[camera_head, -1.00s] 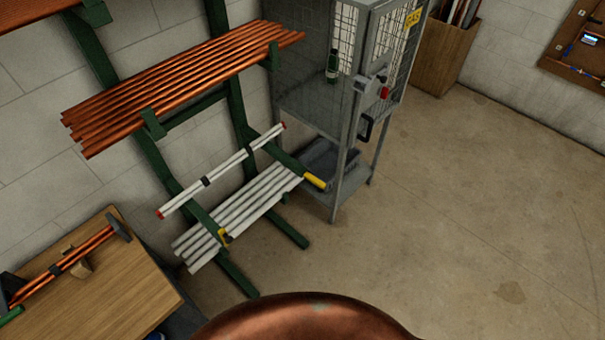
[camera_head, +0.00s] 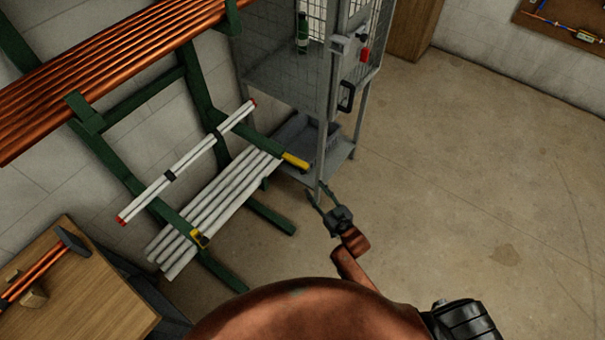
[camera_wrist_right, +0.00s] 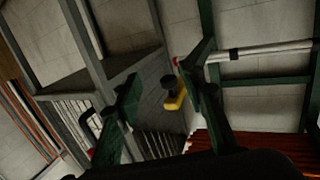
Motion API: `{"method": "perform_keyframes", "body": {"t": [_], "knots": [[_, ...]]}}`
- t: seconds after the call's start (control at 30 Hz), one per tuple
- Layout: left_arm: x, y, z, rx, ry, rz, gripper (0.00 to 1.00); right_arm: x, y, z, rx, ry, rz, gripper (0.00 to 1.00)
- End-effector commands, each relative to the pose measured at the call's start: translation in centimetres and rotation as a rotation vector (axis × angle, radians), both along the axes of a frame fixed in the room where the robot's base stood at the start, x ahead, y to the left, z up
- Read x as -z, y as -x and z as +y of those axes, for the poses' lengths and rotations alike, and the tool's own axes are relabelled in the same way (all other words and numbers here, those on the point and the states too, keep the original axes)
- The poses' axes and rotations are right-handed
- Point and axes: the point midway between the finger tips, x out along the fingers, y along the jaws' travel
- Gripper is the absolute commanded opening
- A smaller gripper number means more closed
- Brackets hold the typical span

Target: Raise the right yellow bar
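The right yellow bar (camera_head: 296,161) sits at the outer end of the rack's right lower green arm, lying in line with it. In the right wrist view the yellow bar (camera_wrist_right: 176,98) shows between my fingers, farther off. My right gripper (camera_head: 318,190) is open and empty, just right of and below the bar in the head view, apart from it. Its two dark fingers also stand spread in the wrist view (camera_wrist_right: 155,74). A second yellow piece (camera_head: 199,239) is at the end of the left lower arm. My left gripper is not in view.
White tubes (camera_head: 215,213) lie on the low rack level, with a red-capped white pair (camera_head: 190,160) above. Copper pipes (camera_head: 110,62) lie higher. A grey mesh cabinet (camera_head: 318,100) stands close behind the right bar. A wooden bench (camera_head: 75,300) is at lower left. Floor at right is clear.

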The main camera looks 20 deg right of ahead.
Motion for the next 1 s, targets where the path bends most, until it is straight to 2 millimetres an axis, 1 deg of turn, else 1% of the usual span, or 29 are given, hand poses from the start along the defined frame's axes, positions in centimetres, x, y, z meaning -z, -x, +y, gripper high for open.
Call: {"method": "perform_keyframes", "body": {"t": [0.03, 0.1, 0.2, 0.5, 0.6, 0.73, 1.0], "knots": [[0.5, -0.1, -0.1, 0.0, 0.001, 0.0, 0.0, -1.2, -0.4, 0.3, -0.007, -0.009, -0.031, 0.37], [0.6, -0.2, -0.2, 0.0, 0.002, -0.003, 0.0, -2.5, -1.0, 0.7, -0.014, -0.017, -0.058, 0.37], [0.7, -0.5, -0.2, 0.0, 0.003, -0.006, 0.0, -3.1, -1.9, 1.0, -0.016, -0.021, -0.07, 0.37], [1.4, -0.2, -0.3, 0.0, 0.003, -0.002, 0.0, -2.9, -6.4, 2.2, -0.014, -0.019, -0.066, 0.37], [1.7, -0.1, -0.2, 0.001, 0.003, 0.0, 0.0, -2.9, -7.4, 2.4, -0.013, -0.019, -0.065, 0.37], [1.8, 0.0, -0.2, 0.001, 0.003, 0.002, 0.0, -2.9, -8.2, 2.6, -0.013, -0.019, -0.065, 0.37], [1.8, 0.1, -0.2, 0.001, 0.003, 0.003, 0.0, -2.9, -8.3, 2.7, -0.013, -0.019, -0.064, 0.37]]}}
